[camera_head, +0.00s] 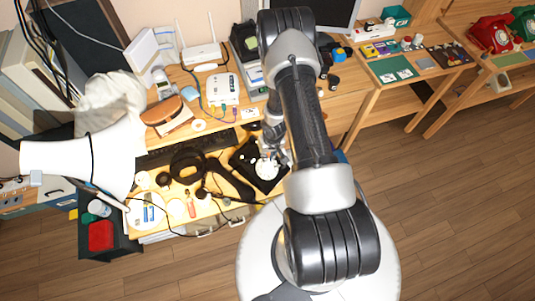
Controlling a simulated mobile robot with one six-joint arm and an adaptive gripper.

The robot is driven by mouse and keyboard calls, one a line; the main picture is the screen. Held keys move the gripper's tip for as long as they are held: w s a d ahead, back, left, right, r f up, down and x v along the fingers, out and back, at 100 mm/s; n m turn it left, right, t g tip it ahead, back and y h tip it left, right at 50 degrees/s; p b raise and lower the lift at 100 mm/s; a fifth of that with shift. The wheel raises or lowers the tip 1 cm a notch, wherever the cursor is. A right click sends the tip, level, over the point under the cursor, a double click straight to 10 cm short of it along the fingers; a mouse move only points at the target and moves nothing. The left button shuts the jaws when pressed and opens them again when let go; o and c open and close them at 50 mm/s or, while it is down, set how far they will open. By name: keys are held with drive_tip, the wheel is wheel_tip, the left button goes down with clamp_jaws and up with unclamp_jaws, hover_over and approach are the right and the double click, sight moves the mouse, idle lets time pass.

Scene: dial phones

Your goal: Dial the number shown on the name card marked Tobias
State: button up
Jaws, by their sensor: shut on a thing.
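A black dial phone (246,154) with a white round dial (266,170) sits on the wooden desk in the head view. My gripper (268,158) is down at the dial, its fingertips small and partly hidden by my wrist. It looks shut at the dial's edge; the exact contact is too small to make out. A dark curved piece (232,183), perhaps the handset, lies left of the dial. Small white cards (388,77) lie on a green mat on the right table. No name or number is readable, so I cannot tell which card is marked Tobias.
A red phone (492,34) and a green phone (524,22) stand far right. Black headphones (188,163), a keyboard (165,153), a white lamp (82,157) and a white router (222,90) crowd the desk. Cables cross its front. The wooden floor at right is clear.

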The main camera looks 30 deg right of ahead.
drive_tip(key=shift+w+a+f, duration=0.1)
drive_tip(key=shift+f, duration=0.35)
idle(0.5)
drive_tip(key=shift+d+f, duration=0.1)
drive_tip(key=shift+d, duration=0.5)
drive_tip(key=shift+s, duration=0.25)
drive_tip(key=shift+s+d+f+b, duration=0.25)
drive_tip(key=shift+s+d+b, duration=0.05)
drive_tip(key=shift+s+d, duration=0.1)
drive_tip(key=shift+s+d+f+b, duration=0.25)
drive_tip(key=shift+s+d+b, duration=0.05)
drive_tip(key=shift+s+b, duration=0.2)
